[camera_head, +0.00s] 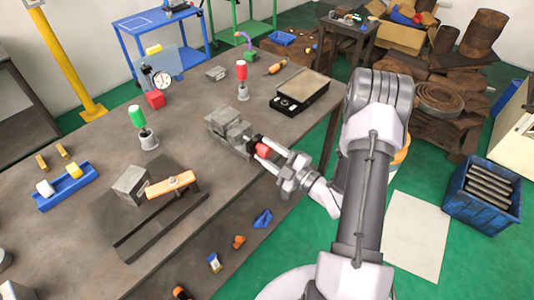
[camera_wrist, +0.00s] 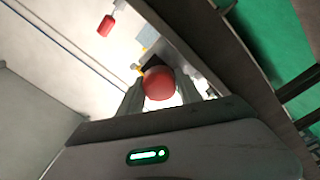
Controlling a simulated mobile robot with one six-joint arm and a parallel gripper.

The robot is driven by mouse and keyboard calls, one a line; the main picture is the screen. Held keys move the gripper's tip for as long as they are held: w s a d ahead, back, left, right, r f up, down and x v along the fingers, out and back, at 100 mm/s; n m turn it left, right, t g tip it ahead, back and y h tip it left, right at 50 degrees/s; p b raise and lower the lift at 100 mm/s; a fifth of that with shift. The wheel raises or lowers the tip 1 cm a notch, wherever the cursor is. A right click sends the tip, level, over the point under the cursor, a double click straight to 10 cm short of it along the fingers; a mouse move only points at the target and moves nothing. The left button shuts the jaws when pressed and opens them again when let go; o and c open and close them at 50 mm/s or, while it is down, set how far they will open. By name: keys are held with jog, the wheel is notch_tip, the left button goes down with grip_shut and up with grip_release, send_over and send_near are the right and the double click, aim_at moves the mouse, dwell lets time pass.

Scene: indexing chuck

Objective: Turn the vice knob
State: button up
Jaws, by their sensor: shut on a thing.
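The grey vice (camera_head: 229,130) sits near the right edge of the workbench. Its red knob (camera_head: 262,150) sticks out from the vice toward my arm. My gripper (camera_head: 268,154) is at the knob, with its fingers around the red part. In the wrist view the red knob (camera_wrist: 158,83) sits between the two fingers of my gripper (camera_wrist: 160,92), touched on both sides. The vice body is mostly hidden behind the knob there.
The workbench (camera_head: 90,145) holds a green-topped stand (camera_head: 138,117), a red-topped stand (camera_head: 241,72), a dial gauge (camera_head: 161,78), a dark tray (camera_head: 300,90) and a wooden-handled tool (camera_head: 171,184). A blue crate (camera_head: 483,195) stands on the floor at right.

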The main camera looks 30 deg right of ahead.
jog(key=m, duration=0.4)
jog(key=shift+m+b, duration=0.35)
jog(key=shift+m, duration=0.05)
jog(key=m, duration=0.4)
jog(key=shift+m, duration=0.3)
jog(key=m, duration=0.3)
jog(key=shift+m, duration=0.3)
jog(key=m, duration=0.4)
jog(key=shift+d+r+p, duration=0.1)
jog(key=shift+p, duration=0.2)
jog(key=m+p, duration=0.1)
jog(key=m, duration=0.3)
jog(key=shift+g, duration=0.4)
jog(key=m+p, duration=0.1)
jog(key=m, duration=0.3)
jog(key=shift+p, duration=0.3)
jog(key=m+p, duration=0.1)
jog(key=m, duration=0.3)
jog(key=shift+m+p, duration=0.3)
jog(key=shift+p, duration=0.05)
jog(key=shift+m+p, duration=0.7)
jog(key=shift+m, duration=1.1)
